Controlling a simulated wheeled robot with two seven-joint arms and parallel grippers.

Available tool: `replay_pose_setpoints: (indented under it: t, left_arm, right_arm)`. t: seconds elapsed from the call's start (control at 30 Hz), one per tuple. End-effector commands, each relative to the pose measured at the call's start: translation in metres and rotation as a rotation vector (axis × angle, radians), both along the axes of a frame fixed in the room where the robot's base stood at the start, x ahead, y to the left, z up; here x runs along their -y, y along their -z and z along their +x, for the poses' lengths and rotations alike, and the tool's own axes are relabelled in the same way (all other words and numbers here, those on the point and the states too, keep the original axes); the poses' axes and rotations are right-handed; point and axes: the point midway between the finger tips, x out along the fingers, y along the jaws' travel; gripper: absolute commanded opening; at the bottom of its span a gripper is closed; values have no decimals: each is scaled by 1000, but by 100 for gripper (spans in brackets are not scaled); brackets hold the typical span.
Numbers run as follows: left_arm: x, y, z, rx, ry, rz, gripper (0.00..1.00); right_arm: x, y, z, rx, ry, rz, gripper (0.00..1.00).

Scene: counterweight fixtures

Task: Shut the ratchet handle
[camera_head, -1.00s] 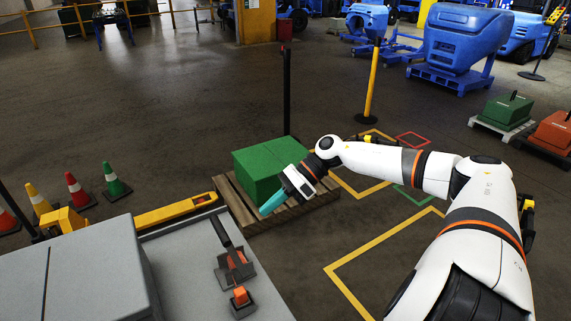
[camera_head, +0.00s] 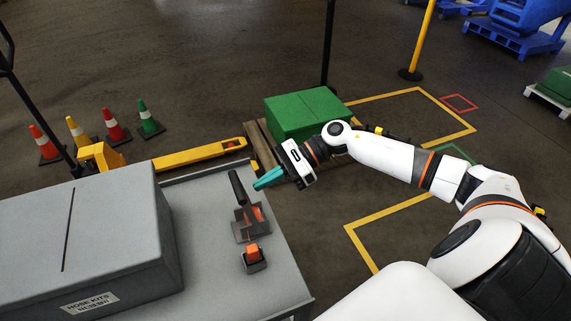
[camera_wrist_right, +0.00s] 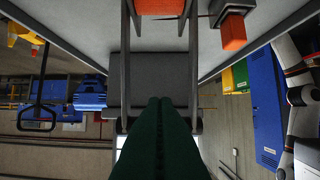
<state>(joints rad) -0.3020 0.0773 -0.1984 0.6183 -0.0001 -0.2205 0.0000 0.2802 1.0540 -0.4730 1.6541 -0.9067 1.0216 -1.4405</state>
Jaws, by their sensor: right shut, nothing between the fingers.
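The ratchet handle (camera_head: 237,187) is a dark lever that stands up, tilted, from a small fixture with an orange part (camera_head: 252,214) on the grey table. My right gripper (camera_head: 258,185) is shut and empty, its teal fingers just right of the handle's upper end. In the right wrist view, the handle's two dark side arms (camera_wrist_right: 194,75) run from the orange part down to a crossbar. The shut fingers (camera_wrist_right: 160,100) overlap that crossbar in the picture; I cannot tell whether they touch it. My left gripper is out of view.
A smaller orange block on a dark base (camera_head: 253,254) sits in front of the fixture. A large grey box (camera_head: 110,235) fills the table's left side. A green counterweight (camera_head: 305,112) on a pallet stands behind my right forearm. A yellow pallet jack (camera_head: 195,152) lies behind the table.

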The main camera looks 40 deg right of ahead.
Motion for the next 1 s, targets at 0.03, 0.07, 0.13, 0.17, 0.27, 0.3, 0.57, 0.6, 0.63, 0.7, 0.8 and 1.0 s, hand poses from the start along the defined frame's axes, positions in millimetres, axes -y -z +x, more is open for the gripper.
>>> replay_pose_setpoints:
  t: [0.03, 0.07, 0.13, 0.17, 0.27, 0.3, 0.57, 0.6, 0.63, 0.7, 0.8, 1.0]
  left_arm:
    - [4, -9, 2, 4, 0, -5, 45]
    - [5, -11, 3, 6, 2, -7, 45]
    - [6, -14, 5, 8, 4, -9, 45]
    - [6, -15, 5, 9, 4, -8, 45]
    - [6, -16, 5, 9, 4, -8, 45]
    - [5, -16, 5, 9, 4, -7, 45]
    - [1, -15, 4, 7, 4, -1, 45]
    - [0, -14, 4, 6, 4, 0, 45]
    - [-1, -13, 4, 6, 4, 0, 45]
    - [-2, -8, 4, 6, 3, 2, 45]
    - [-2, 1, 3, 5, 2, 3, 45]
    - [-3, 0, 2, 4, 1, 4, 45]
  right_arm:
    - [-7, -8, 2, 3, -2, 1, 0]
    - [-10, -9, 3, 2, -2, 1, 0]
    - [-15, -10, 4, 1, 0, 0, 0]
    - [-17, -10, 4, 0, 0, 0, 0]
    - [-21, -10, 5, 0, 0, 0, 0]
    - [-21, -10, 5, -1, 0, -1, 0]
    - [-21, -9, 6, -1, 0, -1, 0]
    - [-21, -9, 6, -1, 0, -1, 0]
    - [-23, -9, 6, 0, 0, -1, 0]
    - [-28, -8, 7, 1, -2, 0, 0]
    - [-39, -9, 10, 4, -2, 0, 0]
    - [-44, -13, 11, 0, -2, 2, 0]
